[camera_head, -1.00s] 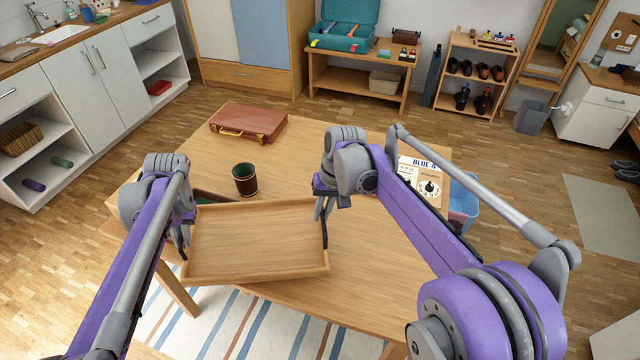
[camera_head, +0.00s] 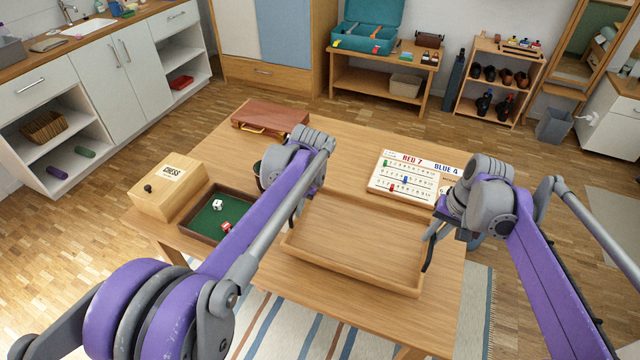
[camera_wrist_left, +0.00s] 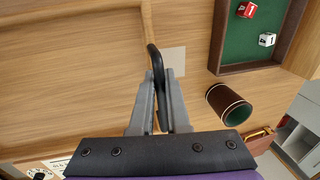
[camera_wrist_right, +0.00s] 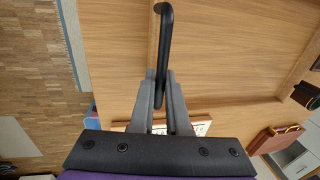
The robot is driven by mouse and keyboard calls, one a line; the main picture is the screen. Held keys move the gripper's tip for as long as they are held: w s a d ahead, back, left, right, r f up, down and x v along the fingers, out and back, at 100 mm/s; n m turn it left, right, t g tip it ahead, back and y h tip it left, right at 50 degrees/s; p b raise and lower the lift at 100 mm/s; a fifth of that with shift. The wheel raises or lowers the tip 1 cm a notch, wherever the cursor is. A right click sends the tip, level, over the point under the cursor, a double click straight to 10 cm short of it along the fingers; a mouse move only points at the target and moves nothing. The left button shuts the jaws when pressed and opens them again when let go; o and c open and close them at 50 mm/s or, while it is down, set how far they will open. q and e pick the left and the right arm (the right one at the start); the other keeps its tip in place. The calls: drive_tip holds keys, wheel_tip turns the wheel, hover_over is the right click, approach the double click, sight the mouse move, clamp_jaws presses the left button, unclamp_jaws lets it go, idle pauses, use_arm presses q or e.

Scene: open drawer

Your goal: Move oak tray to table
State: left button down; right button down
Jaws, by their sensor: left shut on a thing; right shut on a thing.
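The oak tray (camera_head: 355,240) is a shallow, empty wooden tray with black handles at its two ends. It is over the front middle of the table (camera_head: 330,145); I cannot tell whether its base touches the tabletop. My left gripper (camera_head: 294,212) is shut on the tray's left handle, which shows as a black bar in the left wrist view (camera_wrist_left: 156,75). My right gripper (camera_head: 432,240) is shut on the right handle, a black bar in the right wrist view (camera_wrist_right: 163,50). My left arm hides part of the tray's left end.
A green-lined dice tray (camera_head: 240,200) and a chess box (camera_head: 165,190) stand left of the oak tray. A dark cup (camera_wrist_left: 229,104) is mostly behind my left arm. A scoreboard (camera_head: 405,175) lies behind the tray, and a brown case (camera_head: 270,117) at the back left.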

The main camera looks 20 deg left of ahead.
sight(299, 221)
use_arm(q)
drive_tip(key=shift+w+d, duration=0.15)
drive_tip(key=shift+d, duration=0.15)
use_arm(e)
drive_tip(key=shift+s+d, duration=0.1)
drive_tip(key=shift+d, duration=0.25)
use_arm(q)
drive_tip(key=shift+f, duration=0.15)
use_arm(e)
drive_tip(key=shift+f, duration=0.2)
